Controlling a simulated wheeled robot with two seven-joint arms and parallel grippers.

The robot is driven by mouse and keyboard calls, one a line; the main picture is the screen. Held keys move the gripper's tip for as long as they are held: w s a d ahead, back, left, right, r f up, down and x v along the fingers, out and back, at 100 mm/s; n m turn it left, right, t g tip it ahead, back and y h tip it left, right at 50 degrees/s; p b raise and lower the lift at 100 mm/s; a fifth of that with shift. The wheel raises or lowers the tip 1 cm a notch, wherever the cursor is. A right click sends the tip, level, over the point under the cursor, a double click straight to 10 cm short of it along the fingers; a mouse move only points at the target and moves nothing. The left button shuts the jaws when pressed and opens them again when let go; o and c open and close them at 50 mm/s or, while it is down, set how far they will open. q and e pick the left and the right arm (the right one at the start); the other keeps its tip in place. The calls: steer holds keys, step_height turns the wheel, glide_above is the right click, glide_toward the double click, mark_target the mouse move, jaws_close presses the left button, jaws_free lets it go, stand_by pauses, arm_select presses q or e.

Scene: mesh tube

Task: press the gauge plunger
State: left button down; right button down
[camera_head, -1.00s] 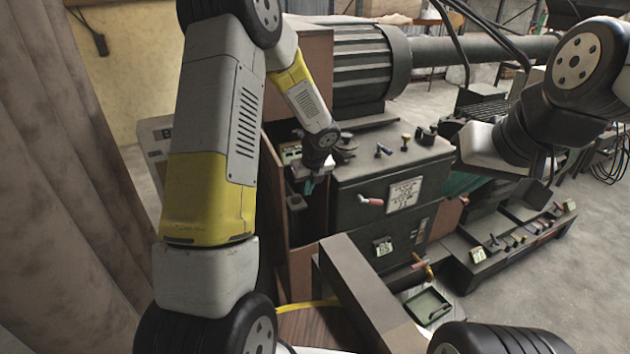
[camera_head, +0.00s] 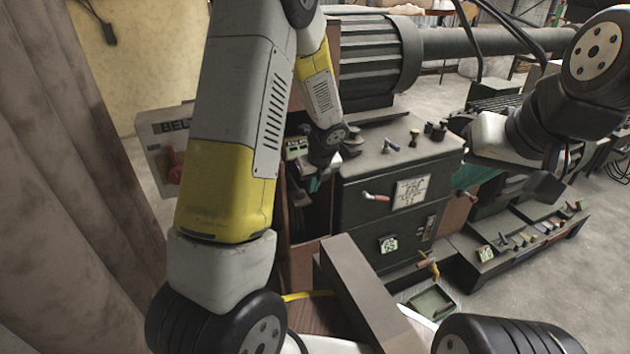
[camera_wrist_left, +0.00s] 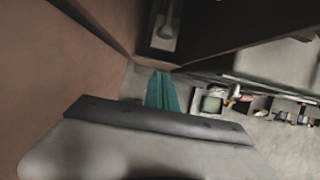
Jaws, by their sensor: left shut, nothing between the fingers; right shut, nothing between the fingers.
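My left gripper (camera_head: 317,184) reaches down beside the left end of the green machine. Its teal fingertips are shut and empty, and show in the left wrist view (camera_wrist_left: 163,92) too. They are over a narrow gap between a brown panel and a dark machine part. A pale, round-ended fitting (camera_wrist_left: 165,22) is in a dark recess ahead of them, apart from the fingertips. I cannot tell whether it is the gauge plunger, and I cannot pick out the gauge in the head view. My right gripper (camera_head: 546,188) is at the right, shut, small and dark, clear of the machine's front.
The green machine (camera_head: 372,222) has knobs on top and a red-tipped lever (camera_head: 375,197). A box marked "BEL" (camera_head: 160,140) with a red knob stands left. A long grey beam (camera_head: 352,285) lies in front. Low trays with small parts (camera_head: 520,250) are at right.

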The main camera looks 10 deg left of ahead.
mark_target(304, 194)
arm_select(q)
steer(key=w+a+f, duration=0.1)
steer(key=w+f, duration=0.1)
steer(key=f, duration=0.1)
steer(key=w+a+f, duration=0.2)
steer(key=f, duration=0.1)
steer(key=w+a+f, duration=0.1)
steer(key=w+f, duration=0.1)
steer(key=f, duration=0.1)
steer(key=shift+w+a+f, duration=0.15)
steer(key=shift+w, duration=0.05)
stand_by(0.3)
